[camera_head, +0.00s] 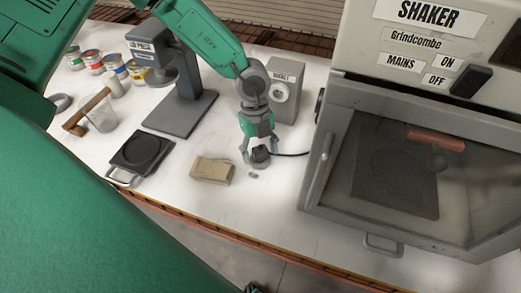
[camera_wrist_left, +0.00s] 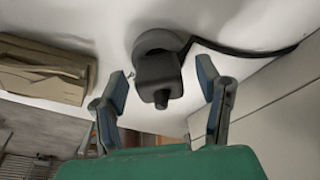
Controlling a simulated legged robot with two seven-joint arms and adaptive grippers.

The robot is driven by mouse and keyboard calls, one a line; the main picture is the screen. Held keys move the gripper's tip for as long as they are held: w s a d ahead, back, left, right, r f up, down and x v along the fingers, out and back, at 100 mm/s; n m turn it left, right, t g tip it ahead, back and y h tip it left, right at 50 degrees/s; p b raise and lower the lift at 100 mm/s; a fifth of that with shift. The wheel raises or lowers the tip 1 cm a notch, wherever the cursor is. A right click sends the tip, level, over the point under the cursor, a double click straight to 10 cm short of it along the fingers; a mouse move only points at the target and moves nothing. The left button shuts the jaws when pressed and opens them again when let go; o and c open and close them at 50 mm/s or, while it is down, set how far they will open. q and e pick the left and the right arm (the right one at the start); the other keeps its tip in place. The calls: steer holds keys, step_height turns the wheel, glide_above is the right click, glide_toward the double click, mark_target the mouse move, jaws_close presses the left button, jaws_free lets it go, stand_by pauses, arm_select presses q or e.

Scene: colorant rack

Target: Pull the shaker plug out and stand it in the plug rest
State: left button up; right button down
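The dark shaker plug (camera_head: 260,158) is on the bench below the mains box; in the wrist view it is a black block with a short nub (camera_wrist_left: 158,76). It appears to stand on a round grey base (camera_wrist_left: 158,40), likely the plug rest, though how it is seated is unclear. Its black cable (camera_head: 292,155) runs right towards the shaker. My left gripper (camera_head: 259,151) is over the plug. In the wrist view its fingers (camera_wrist_left: 162,75) are spread either side of the plug with gaps. The round socket (camera_head: 281,91) on the box shows no plug. My right gripper is not in view.
A tan folded cloth or block (camera_head: 213,170) lies left of the plug. A grey press stand (camera_head: 182,112), black scale (camera_head: 142,152), beaker (camera_head: 103,120) and several paint cans (camera_head: 137,74) are further left. The shaker cabinet (camera_head: 318,165) stands right. Bench in front is clear.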

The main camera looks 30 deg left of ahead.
arm_select(q)
step_height(320, 180, up, 12)
steer(key=w+a, duration=0.1)
steer(key=a, duration=0.1)
steer(key=shift+w+f, duration=0.15)
steer(key=shift+f, duration=0.05)
stand_by(0.4)
